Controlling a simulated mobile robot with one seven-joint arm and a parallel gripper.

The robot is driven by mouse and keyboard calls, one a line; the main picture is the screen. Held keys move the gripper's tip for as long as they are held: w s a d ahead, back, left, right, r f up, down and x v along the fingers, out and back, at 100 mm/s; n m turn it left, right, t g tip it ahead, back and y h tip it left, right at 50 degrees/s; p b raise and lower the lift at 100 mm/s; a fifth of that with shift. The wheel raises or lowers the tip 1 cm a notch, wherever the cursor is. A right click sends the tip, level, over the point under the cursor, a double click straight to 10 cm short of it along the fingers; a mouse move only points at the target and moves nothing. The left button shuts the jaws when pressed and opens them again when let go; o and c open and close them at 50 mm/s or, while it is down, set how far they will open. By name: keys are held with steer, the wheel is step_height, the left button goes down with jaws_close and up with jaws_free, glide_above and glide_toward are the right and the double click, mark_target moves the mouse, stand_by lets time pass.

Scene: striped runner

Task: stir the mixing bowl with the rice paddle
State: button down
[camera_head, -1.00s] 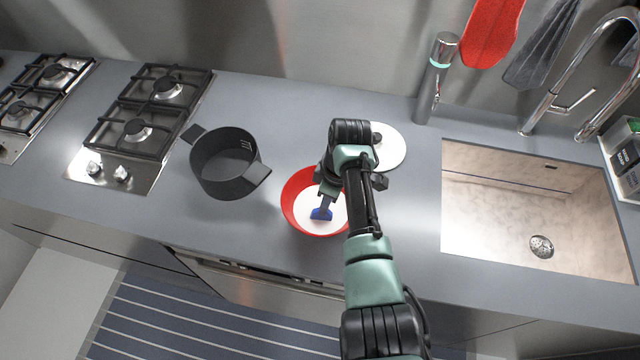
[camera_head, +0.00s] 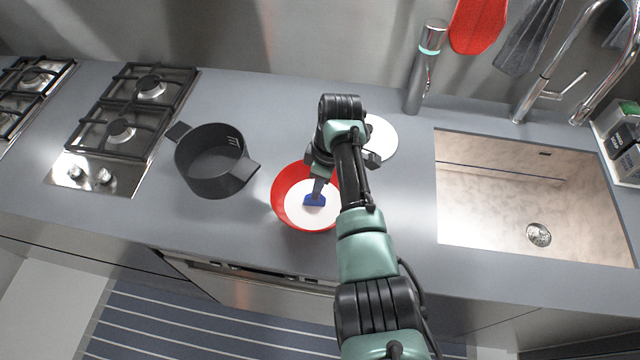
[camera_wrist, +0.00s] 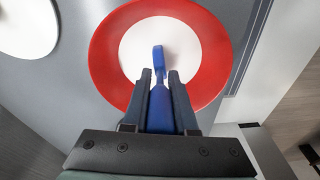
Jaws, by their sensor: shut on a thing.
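The mixing bowl (camera_head: 281,209) is red with a white inside bottom and stands on the grey counter near its front edge. In the wrist view the bowl (camera_wrist: 105,60) lies straight ahead of my gripper (camera_wrist: 160,82). My gripper is shut on the blue rice paddle (camera_wrist: 160,105), held between the two dark fingers. In the head view the paddle's blue end (camera_head: 314,200) shows inside the bowl, over the white area. Whether it touches the bottom I cannot tell. My gripper (camera_head: 318,172) is above the bowl, and my arm hides part of the bowl's right side.
A black pot (camera_head: 205,180) with two handles stands left of the bowl. A white round plate or lid (camera_head: 383,140) lies behind it, partly hidden by my arm. A sink (camera_head: 490,200) is at right, gas burners (camera_head: 125,130) at left. A steel cylinder (camera_head: 424,75) stands at the back.

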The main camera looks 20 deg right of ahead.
steer(key=shift+r+p, duration=3.95)
steer(key=shift+r, duration=0.6)
step_height(320, 180, up, 4)
steer(key=p, duration=0.3)
steer(key=shift+p, duration=0.35)
steer(key=shift+f, duration=0.1)
